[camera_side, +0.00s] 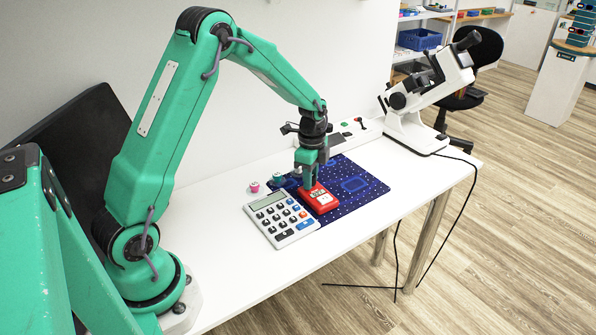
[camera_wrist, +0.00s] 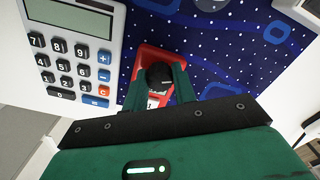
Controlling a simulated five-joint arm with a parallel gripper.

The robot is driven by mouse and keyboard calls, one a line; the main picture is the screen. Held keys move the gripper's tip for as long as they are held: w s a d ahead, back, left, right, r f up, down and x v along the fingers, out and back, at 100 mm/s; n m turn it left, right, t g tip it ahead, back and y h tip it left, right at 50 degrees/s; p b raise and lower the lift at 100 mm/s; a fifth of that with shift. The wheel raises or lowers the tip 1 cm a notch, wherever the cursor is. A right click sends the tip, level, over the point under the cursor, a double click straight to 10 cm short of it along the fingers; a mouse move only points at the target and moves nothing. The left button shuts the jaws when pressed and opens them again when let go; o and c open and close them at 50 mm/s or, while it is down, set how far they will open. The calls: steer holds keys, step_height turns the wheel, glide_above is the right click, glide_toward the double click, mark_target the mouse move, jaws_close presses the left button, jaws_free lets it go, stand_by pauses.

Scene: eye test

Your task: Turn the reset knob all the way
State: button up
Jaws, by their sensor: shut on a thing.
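A red box (camera_side: 323,205) with a white label lies on the dark blue patterned mat, and it also shows in the wrist view (camera_wrist: 147,56). A round black knob (camera_wrist: 159,73) stands on it in the wrist view. My gripper (camera_wrist: 158,82) is shut on this knob, with one green finger on each side. In the side view my gripper (camera_side: 308,186) points down onto the red box, and its fingers hide the knob. How far the knob is turned cannot be told.
A calculator (camera_side: 283,219) lies just left of the red box. The mat (camera_side: 365,187) reaches to the right. A small pink object (camera_side: 254,187) and a teal one (camera_side: 278,178) stand behind the calculator. A white microscope (camera_side: 415,135) stands at the table's far end.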

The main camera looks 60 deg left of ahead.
steer(key=m, duration=0.5)
steer(key=shift+m, duration=2.9)
steer(key=o, duration=0.9)
steer(key=shift+c, duration=0.2)
steer(key=shift+r, duration=3)
